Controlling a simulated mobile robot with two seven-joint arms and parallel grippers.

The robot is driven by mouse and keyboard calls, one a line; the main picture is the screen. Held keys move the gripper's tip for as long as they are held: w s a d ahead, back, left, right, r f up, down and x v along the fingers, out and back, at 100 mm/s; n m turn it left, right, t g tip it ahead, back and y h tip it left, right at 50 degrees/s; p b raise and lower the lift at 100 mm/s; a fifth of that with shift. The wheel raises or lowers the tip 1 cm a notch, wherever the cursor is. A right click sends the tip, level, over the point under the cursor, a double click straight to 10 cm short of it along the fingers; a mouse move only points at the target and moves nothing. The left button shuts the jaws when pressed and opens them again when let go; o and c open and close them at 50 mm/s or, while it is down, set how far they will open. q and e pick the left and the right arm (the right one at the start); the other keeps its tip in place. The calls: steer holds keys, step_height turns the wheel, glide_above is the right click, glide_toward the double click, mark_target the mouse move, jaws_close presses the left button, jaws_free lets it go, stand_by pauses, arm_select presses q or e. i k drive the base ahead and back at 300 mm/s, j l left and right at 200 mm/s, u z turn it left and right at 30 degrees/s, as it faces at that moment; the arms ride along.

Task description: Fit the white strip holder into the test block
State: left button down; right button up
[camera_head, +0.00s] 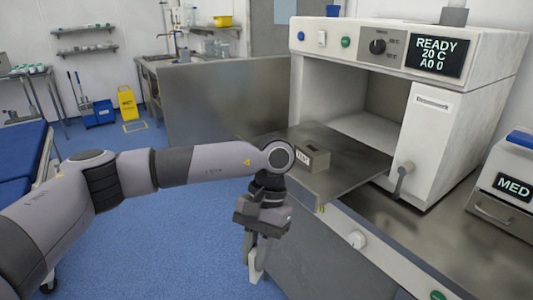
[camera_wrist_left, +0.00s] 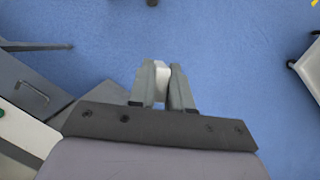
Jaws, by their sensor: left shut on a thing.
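My left gripper (camera_head: 258,258) points down over the blue floor, left of and below the open tray's front edge. It is shut on the white strip holder (camera_head: 254,268), whose lower part shows at the fingertips. In the left wrist view my left gripper (camera_wrist_left: 162,84) has the white strip holder (camera_wrist_left: 162,78) between its two fingers. The test block (camera_head: 319,155), a small grey-brown box with a lettered label, sits on the metal tray, behind and to the right of the gripper. My arm's wrist joint partly hides its left side. My right gripper is not in view.
The flat metal tray (camera_head: 352,178) sticks out from the open white machine (camera_head: 468,110), which reads READY 20 C. A metal counter (camera_head: 440,212) lies below it, with a MED box (camera_head: 505,190) at right. Blue floor (camera_head: 175,225) is open at left.

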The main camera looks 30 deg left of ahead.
mark_target(311, 159)
steer(key=l+u, duration=0.1)
steer(key=u, duration=0.9)
steer(key=l, duration=0.5)
steer(key=k+l, duration=0.1)
steer(key=l, duration=0.35)
steer(key=i+j+z, duration=0.3)
steer(key=j, duration=0.35)
steer(key=i+j+z, duration=0.15)
steer(key=i+j, duration=0.15)
steer(key=i+j+z, duration=0.15)
steer(key=j, duration=0.35)
